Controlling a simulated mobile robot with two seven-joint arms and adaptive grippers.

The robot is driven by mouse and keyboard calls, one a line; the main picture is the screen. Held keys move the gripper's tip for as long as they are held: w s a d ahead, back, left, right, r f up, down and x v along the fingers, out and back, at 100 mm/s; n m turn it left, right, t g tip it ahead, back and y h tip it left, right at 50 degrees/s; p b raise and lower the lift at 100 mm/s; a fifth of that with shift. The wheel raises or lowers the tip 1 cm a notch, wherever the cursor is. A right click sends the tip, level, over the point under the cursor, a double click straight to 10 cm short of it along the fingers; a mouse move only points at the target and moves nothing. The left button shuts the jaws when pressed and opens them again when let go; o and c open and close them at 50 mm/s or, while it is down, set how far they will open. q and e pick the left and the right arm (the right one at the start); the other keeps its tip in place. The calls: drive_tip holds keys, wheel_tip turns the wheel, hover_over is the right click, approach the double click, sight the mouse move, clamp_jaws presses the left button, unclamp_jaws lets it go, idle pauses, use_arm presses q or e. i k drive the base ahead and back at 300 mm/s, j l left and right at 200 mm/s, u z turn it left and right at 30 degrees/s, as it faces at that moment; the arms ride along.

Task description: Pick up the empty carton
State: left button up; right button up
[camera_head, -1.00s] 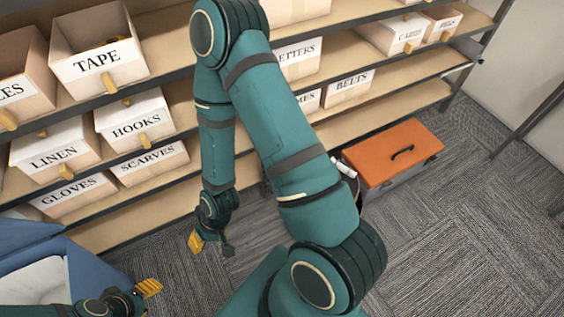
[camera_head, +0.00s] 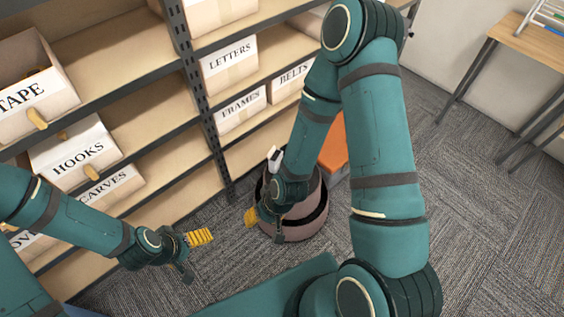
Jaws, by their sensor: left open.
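No carton can be made out for certain in the head view. A small white item (camera_head: 275,159) shows at the bin's rim, partly behind my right wrist; I cannot tell what it is. My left gripper (camera_head: 196,256) is open and empty, above the carpet in front of the lower shelf. My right gripper (camera_head: 265,228) appears open, with its fingers apart, in front of the round bin. The bin's inside is mostly hidden by my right arm.
The round brownish bin (camera_head: 312,218) stands on the carpet by the shelving (camera_head: 155,115). Labelled boxes, such as the HOOKS box (camera_head: 75,152) and LETTERS box (camera_head: 230,68), fill the shelves. An orange box (camera_head: 334,152) is behind my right arm. A table (camera_head: 522,38) stands right; carpet between is free.

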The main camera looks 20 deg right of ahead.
sight(274, 157)
drive_tip(key=z, duration=0.75)
drive_tip(key=i+l+z, duration=0.3)
drive_tip(key=i+l, duration=0.4)
drive_tip(key=i, duration=0.05)
